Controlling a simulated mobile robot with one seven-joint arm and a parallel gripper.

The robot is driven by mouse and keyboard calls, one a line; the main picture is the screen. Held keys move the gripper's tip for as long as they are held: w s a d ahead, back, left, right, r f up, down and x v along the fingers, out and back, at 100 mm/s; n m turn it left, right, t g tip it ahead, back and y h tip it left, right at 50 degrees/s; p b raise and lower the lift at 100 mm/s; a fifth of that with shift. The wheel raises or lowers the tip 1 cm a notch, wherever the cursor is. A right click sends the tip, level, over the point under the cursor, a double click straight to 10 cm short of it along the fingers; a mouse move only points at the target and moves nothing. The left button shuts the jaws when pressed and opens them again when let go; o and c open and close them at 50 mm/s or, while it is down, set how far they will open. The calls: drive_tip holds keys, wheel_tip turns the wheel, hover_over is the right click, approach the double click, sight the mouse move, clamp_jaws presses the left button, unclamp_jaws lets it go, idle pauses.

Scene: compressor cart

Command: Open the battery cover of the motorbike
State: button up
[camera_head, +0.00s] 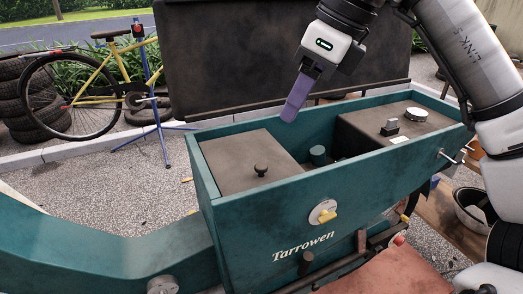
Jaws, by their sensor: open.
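A teal body marked "Tarrowen" (289,235) stands in front of me, open at the top; it looks more like a cart box than a motorbike. A flat brown-grey cover (232,152) lies shut in its left part, with a small dark knob (261,169) on top. It appears to be the battery cover, though no label shows. My gripper (292,112), with purple fingers, hangs above and right of this cover, apart from it and the knob. It is open and empty; seen side-on, its fingers overlap.
A large dark lid (265,60) stands raised behind the box. The right part holds a brown block (365,125) with a grey switch (390,128) and silver cap (416,114). A bicycle (110,85) stands at back left.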

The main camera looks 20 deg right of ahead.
sight(261, 166)
drive_tip(key=x, duration=1.2)
drive_tip(key=shift+a+f, duration=0.2)
drive_tip(key=shift+f, duration=0.1)
drive_tip(key=shift+c, duration=0.3)
clamp_jaws()
